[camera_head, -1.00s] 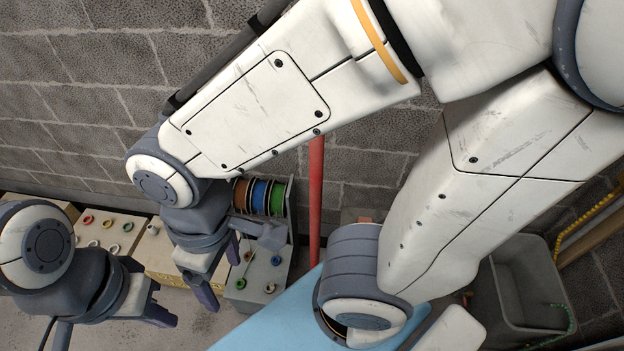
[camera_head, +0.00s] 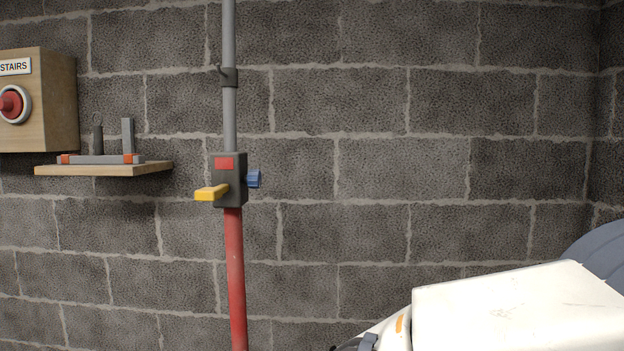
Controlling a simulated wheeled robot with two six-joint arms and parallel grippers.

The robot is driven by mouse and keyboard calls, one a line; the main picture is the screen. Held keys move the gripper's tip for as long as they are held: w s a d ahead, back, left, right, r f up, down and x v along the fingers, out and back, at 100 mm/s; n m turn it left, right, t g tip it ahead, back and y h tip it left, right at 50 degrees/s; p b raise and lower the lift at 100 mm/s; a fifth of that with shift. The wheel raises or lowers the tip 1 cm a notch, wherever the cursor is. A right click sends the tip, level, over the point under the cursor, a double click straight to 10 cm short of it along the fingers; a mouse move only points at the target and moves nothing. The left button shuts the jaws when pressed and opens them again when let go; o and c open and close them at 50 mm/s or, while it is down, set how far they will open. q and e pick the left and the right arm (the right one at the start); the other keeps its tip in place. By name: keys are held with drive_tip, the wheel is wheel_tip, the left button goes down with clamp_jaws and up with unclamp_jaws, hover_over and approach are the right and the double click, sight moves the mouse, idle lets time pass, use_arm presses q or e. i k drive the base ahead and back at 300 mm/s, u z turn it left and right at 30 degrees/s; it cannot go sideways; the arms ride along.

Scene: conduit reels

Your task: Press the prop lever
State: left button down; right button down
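A prop stands upright against the block wall, with a grey upper tube (camera_head: 229,120) and a red lower tube (camera_head: 235,280). A dark housing (camera_head: 230,192) with a red label joins the two tubes. The yellow prop lever (camera_head: 211,192) sticks out from the housing to the left, about level. A blue knob (camera_head: 254,179) sits on the housing's right side. Neither gripper is in view. Part of my white arm fills the lower right corner, apart from the prop in the picture.
A wooden box (camera_head: 60,100) with a red button and a "STAIRS" label is at the left edge. Below it, a wooden shelf (camera_head: 105,170) holds a grey bracket-like item (camera_head: 100,159). The wall right of the prop is bare.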

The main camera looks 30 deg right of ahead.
sight(205, 194)
drive_tip(key=z, duration=0.35)
drive_tip(key=k, duration=0.8)
drive_tip(key=z, duration=0.55)
drive_tip(key=i, duration=1.4)
drive_tip(key=u, duration=0.05)
